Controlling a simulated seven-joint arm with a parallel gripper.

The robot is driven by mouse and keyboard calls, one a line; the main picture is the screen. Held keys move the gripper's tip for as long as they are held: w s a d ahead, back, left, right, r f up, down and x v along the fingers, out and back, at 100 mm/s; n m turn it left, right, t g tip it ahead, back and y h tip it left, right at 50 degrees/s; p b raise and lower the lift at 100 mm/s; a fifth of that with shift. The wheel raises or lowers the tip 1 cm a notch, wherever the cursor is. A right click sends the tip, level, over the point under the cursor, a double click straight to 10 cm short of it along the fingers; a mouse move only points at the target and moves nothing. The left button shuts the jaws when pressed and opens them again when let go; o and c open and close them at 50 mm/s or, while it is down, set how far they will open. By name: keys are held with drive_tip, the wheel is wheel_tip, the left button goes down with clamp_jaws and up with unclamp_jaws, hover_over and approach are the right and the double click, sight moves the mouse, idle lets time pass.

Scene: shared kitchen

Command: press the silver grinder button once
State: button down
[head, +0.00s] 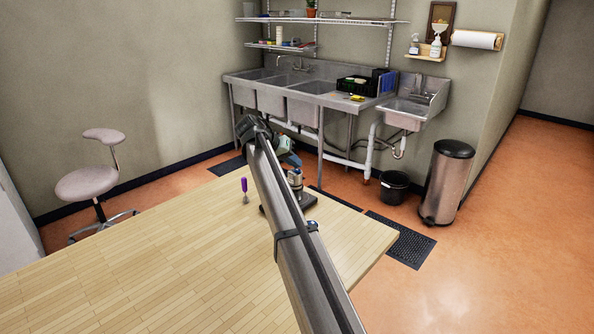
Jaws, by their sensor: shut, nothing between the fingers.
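A small silver and dark device, which looks like the grinder (296,180), stands on the wooden table near its far edge. My arm crosses in front of it and hides its left part. Its button cannot be made out. My gripper (291,160) shows only in part behind the arm, just above the device in the picture. It is shut and empty. Whether it touches the device cannot be told.
A purple-handled tool (244,186) stands upright on the table (130,275) left of the arm. The table's left and front areas are clear. Beyond are metal sinks (305,100), a stool (88,184), a trash can (447,183) and a black bucket (394,187).

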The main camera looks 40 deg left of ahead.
sight(294, 170)
drive_tip(key=shift+f, duration=0.2)
drive_tip(key=shift+r, duration=0.9)
wheel_tip(294, 170, up, 6)
idle(0.9)
idle(0.7)
